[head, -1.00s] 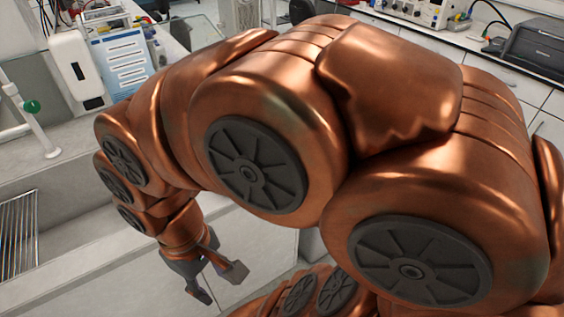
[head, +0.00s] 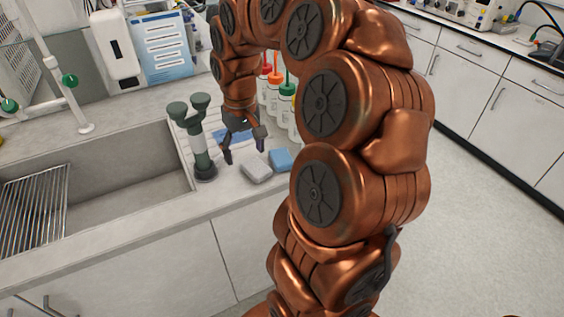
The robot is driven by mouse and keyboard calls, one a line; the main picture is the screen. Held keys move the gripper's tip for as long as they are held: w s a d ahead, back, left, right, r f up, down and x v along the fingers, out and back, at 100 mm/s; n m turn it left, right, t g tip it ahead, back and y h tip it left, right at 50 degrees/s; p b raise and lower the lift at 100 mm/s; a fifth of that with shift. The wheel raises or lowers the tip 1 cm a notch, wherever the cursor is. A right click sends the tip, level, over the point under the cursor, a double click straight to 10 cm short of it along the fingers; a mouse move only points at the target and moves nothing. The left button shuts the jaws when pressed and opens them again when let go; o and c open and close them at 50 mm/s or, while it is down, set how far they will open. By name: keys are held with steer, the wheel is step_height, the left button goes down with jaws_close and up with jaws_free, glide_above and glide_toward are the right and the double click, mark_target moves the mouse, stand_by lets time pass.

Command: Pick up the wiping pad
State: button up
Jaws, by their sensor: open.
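Two small pads lie side by side on the counter right of the sink: a light grey pad (head: 256,170) and a blue pad (head: 281,160). I cannot tell which one is the wiping pad. My gripper (head: 244,150) points down with its fingers spread and nothing between them. It appears just behind and left of the grey pad, apart from it. Its height above the counter is hard to judge. A flat blue piece (head: 232,137) behind the fingers is partly hidden by them.
Bottles with coloured caps (head: 288,105) stand behind right, partly hidden by my arm. The sink (head: 120,185) with a wire rack (head: 35,215) is at left. A white dispenser (head: 118,50) is behind.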

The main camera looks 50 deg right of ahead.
mark_target(282, 156)
steer(key=d+f+m, duration=0.1)
steer(key=d, duration=0.4)
steer(key=w+d+f+m, duration=0.1)
steer(key=d+f, duration=0.1)
steer(key=d, duration=0.3)
steer(key=d+f+b, duration=0.1)
steer(key=d+f, duration=0.1)
steer(key=d, duration=0.3)
steer(key=shift+w+m, duration=0.2)
steer(key=shift+m, duration=0.2)
steer(key=shift+w+a+f+p, duration=0.1)
steer(key=shift+f+p, duration=0.55)
steer(key=shift+f, duration=1.3)
steer(key=shift+w+f+p, duration=0.1)
steer(key=shift+f+p, duration=0.5)
steer(key=shift+f, duration=1.35)
steer(key=c, duration=0.6)
